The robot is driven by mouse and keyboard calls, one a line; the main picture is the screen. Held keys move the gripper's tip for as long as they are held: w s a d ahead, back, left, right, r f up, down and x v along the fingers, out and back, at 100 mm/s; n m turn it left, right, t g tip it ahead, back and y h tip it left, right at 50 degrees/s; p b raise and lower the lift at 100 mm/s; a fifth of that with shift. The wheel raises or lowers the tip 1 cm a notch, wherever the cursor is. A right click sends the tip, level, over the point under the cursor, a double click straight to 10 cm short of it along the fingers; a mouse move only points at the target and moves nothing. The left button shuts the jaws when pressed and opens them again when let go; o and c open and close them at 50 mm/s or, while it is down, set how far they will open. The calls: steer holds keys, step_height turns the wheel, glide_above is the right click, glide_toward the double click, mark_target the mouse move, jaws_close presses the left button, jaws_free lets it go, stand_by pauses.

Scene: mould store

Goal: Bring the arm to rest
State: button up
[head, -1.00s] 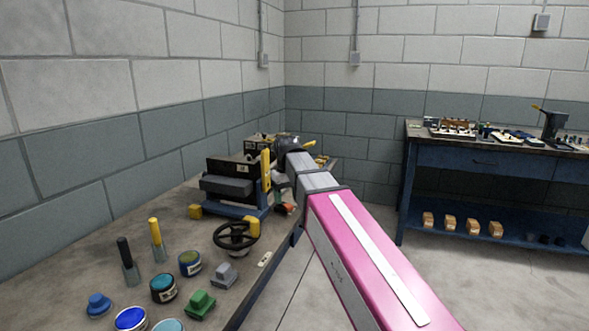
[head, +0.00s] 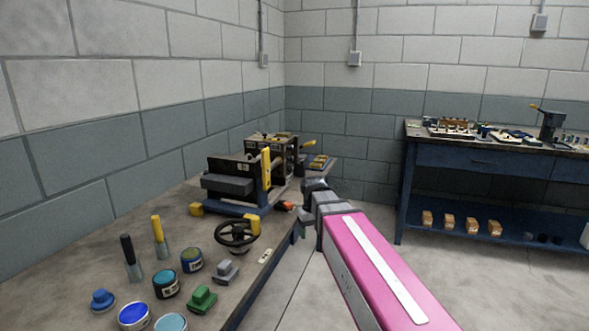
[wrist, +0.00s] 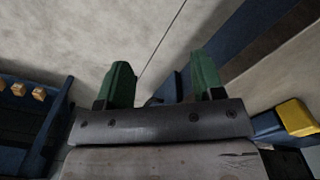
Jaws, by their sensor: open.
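My arm, with its pink link, reaches forward along the right side of the left bench (head: 205,270) in the head view. My gripper is at its far end, low beside the bench's right edge, and mostly hidden there by the wrist. In the wrist view my gripper (wrist: 161,85) shows two green fingers set wide apart. Nothing is between them except the view of the floor and a dark blue piece behind.
The left bench holds a black machine (head: 230,183), a handwheel (head: 237,234), paint tins (head: 166,285) and a green block (head: 203,299). A blue workbench (head: 480,160) stands at the right with wooden blocks on its shelf. Floor between is clear.

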steer(key=s+d+f+m, duration=0.1)
steer(key=s+d+f, duration=0.4)
steer(key=f, duration=0.3)
steer(key=s+d+f+m, duration=0.2)
steer(key=s+d+f, duration=0.3)
steer(key=d+f, duration=0.2)
step_height(320, 180, down, 2)
steer(key=shift+s+d+f+m, duration=0.1)
steer(key=shift+s+d+m, duration=0.2)
steer(key=shift+d, duration=0.1)
